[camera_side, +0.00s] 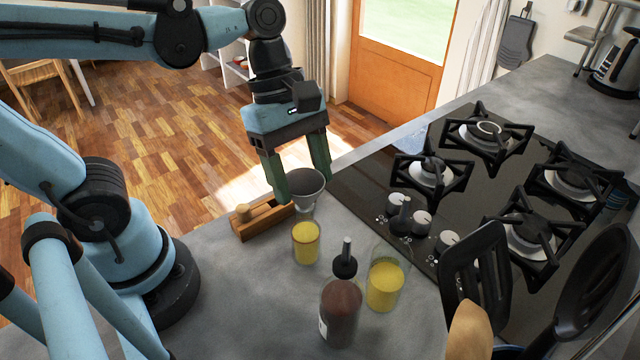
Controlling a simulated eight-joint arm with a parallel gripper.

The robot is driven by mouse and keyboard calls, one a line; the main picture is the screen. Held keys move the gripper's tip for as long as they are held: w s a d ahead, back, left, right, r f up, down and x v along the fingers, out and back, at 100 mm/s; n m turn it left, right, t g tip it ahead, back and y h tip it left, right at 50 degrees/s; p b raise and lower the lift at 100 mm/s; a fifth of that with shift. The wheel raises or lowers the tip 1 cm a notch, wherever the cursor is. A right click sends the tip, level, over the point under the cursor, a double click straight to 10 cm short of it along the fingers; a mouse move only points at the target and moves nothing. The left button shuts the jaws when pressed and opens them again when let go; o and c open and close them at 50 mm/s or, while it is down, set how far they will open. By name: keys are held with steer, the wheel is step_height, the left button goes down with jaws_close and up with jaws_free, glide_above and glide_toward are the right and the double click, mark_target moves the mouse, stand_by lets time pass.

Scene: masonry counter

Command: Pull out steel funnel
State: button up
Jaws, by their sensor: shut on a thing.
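The steel funnel (308,199) is grey with a wide dark mouth facing up. It is at the counter's edge in the side view, just right of a wooden block (262,220). My gripper (304,185) points down with its green fingers on either side of the funnel and is shut on it. The funnel looks roughly upright. Its lower end is close to the block and the counter, and I cannot tell whether it touches either.
A small glass of yellow stuff (306,243), a larger yellow jar (384,284) and a brown bottle with a dark spout (341,308) stand in front. The black gas hob (370,195) lies right. Utensils (480,270) rise at front right. Grey counter (230,290) is clear at front left.

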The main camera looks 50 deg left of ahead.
steer(key=shift+r, duration=1.2)
stand_by(0.3)
steer(key=shift+r, duration=1.4)
